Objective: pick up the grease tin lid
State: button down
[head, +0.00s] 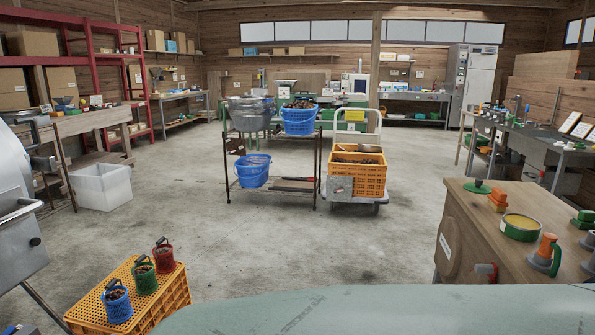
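A flat round green lid with a small knob (477,187) lies on top of the wooden cabinet at the right, near its far left edge. It looks like the grease tin lid. An open green tin with yellow grease inside (520,228) stands nearer on the same top, to the right of the lid and apart from it. My gripper is not in view.
On the cabinet top (460,210), an orange block-like item (497,201) stands between lid and tin. An orange-and-green tool (544,254) and green items (584,219) stand nearby. Yellow crate with small buckets (170,295) is at lower left.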

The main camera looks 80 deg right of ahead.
aim_at(477, 187)
jog(key=z, duration=3.8)
jog(key=i+j+z, duration=0.1)
jog(key=z, duration=0.25)
jog(key=i+j+z, duration=0.1)
jog(key=z, duration=0.25)
jog(key=i+j+z, duration=0.1)
jog(key=j+z, duration=0.25)
jog(key=i+j+z, duration=0.15)
jog(key=j, duration=0.2)
jog(key=j+z, duration=0.15)
jog(key=j, duration=0.2)
jog(key=i+j+z, duration=0.2)
jog(key=j, duration=0.15)
jog(key=j+z, duration=0.15)
jog(key=j, duration=1.1)
jog(key=i, duration=0.05)
